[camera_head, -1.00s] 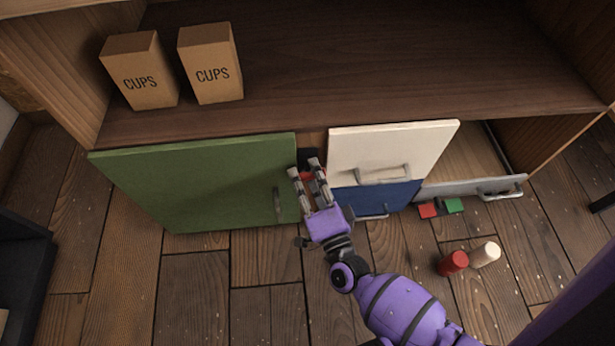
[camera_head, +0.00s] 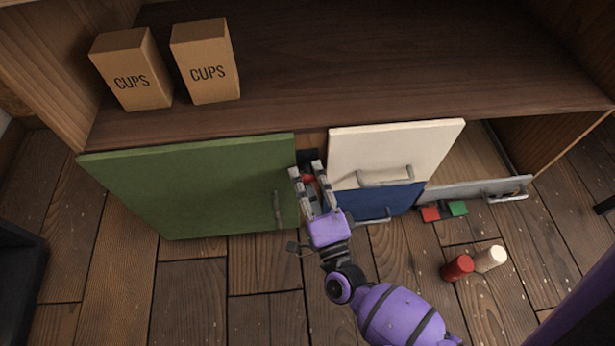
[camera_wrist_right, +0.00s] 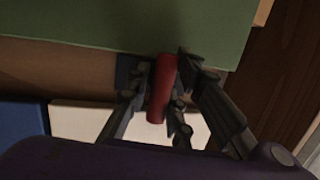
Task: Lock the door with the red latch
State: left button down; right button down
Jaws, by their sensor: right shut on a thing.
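The green door (camera_head: 195,185) with a grey handle is at the left of the cabinet and looks closed. The red latch (camera_head: 308,178) sits beside its right edge, on a dark mount, mostly hidden by my fingers. My right gripper (camera_head: 310,180) is around the latch. In the right wrist view the red latch (camera_wrist_right: 162,88) is a rounded bar lying between the fingers of my right gripper (camera_wrist_right: 160,95), which is shut on it. The bar's end lies by the green door (camera_wrist_right: 130,28) in that view. My left gripper is not in view.
Right of the latch are a white drawer front (camera_head: 390,150) and a blue one (camera_head: 385,200). A grey drawer (camera_head: 475,190) is further right. Two CUPS boxes (camera_head: 205,60) stand on the cabinet.

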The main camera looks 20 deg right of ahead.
jog(key=c, duration=1.7)
grip_release()
jog(key=shift+r, duration=0.4)
jog(key=shift+o, duration=0.2)
jog(key=shift+f, duration=0.1)
jog(key=shift+f, duration=0.15)
